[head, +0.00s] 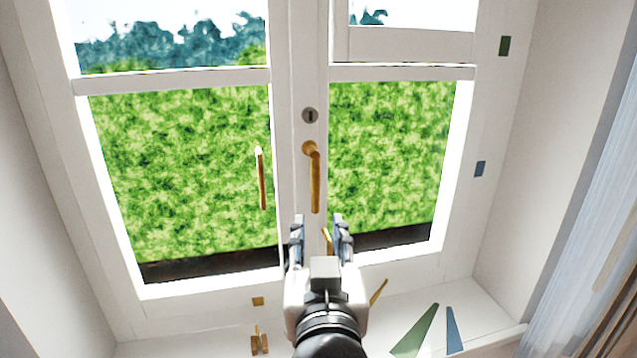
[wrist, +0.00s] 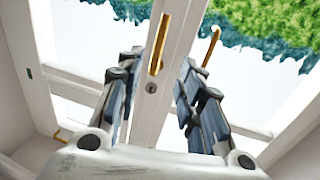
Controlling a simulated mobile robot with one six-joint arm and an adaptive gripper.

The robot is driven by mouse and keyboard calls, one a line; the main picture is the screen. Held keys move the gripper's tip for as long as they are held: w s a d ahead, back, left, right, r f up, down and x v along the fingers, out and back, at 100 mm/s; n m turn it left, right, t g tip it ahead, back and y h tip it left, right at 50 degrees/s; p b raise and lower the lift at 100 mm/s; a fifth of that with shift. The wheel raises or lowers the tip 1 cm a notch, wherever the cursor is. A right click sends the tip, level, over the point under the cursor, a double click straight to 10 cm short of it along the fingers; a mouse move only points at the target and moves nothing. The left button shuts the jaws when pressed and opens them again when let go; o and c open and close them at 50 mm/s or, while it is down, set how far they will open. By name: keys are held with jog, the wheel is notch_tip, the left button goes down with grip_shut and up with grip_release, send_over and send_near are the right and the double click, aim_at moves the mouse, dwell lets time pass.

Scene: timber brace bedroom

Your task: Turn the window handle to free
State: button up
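The brass window handle (head: 314,180) is on the white centre post and hangs straight down from its pivot. In the wrist view the handle (wrist: 160,45) shows between the two spread fingers of my gripper (wrist: 163,60), and the lock plate (wrist: 151,88) shows nearby. I see no contact; the depth gap is hard to judge.
A second thin brass handle (head: 262,180) is on the left sash; it also shows in the wrist view (wrist: 212,46). A pale curtain (head: 590,220) hangs at right.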

aim_at(315, 193)
jog(key=w+p, duration=0.1)
jog(key=w, duration=0.4)
jog(key=w+a+p, duration=0.1)
jog(key=w+p, duration=0.1)
jog(key=w, duration=0.3)
jog(key=w+p, duration=0.1)
jog(key=w, duration=0.4)
jog(key=shift+w+a+p, duration=0.15)
jog(key=shift+p, duration=0.15)
jog(key=shift+c, duration=0.2)
grip_shut()
